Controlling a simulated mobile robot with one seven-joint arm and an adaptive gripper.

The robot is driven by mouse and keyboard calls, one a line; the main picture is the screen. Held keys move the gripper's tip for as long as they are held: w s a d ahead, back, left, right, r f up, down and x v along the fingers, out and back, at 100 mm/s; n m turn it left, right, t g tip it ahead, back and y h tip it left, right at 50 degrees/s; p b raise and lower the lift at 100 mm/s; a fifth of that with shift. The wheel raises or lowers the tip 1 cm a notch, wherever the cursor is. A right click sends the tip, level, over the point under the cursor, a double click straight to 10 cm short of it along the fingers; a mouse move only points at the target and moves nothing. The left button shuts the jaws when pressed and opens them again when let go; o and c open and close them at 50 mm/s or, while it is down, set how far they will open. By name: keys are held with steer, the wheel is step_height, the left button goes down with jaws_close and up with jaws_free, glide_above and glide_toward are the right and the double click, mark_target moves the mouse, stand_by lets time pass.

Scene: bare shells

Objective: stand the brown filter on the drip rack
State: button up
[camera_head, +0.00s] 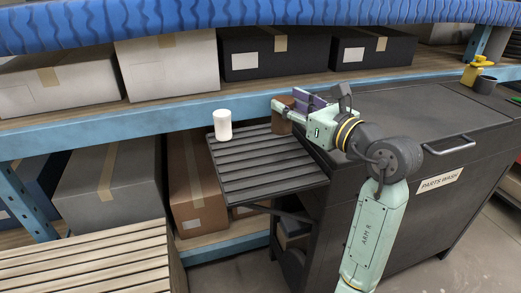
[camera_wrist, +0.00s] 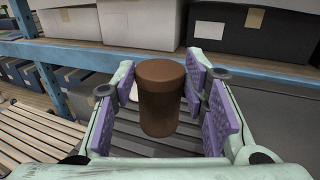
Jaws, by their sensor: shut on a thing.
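The brown filter (camera_head: 281,123) is an upright cylinder between the purple pads of my gripper (camera_head: 292,110). In the wrist view the filter (camera_wrist: 162,105) stands upright between the pads of my gripper (camera_wrist: 178,100), which is shut on it. The dark slatted drip rack (camera_head: 262,172) juts out from the left side of the parts washer. The filter is over the rack's back right corner; I cannot tell whether its base touches the slats. The rack's slats (camera_wrist: 135,130) also show behind and below the filter in the wrist view.
A white cylinder (camera_head: 222,125) stands at the rack's back left corner. The rack's middle and front are bare. The dark parts washer (camera_head: 420,125) is to the right. A shelf with boxes (camera_head: 167,65) runs behind, and a slatted wooden surface (camera_head: 90,265) is at lower left.

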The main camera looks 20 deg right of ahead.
step_height(320, 180, down, 9)
steer(key=shift+d+r+p, duration=0.1)
steer(key=shift+d+p, duration=0.05)
steer(key=shift+p, duration=0.55)
steer(key=o, duration=1.2)
steer(key=shift+f, duration=0.2)
steer(key=shift+c, duration=0.2)
steer(key=shift+r, duration=0.3)
steer(key=b+v, duration=0.3)
steer(key=v, duration=0.9)
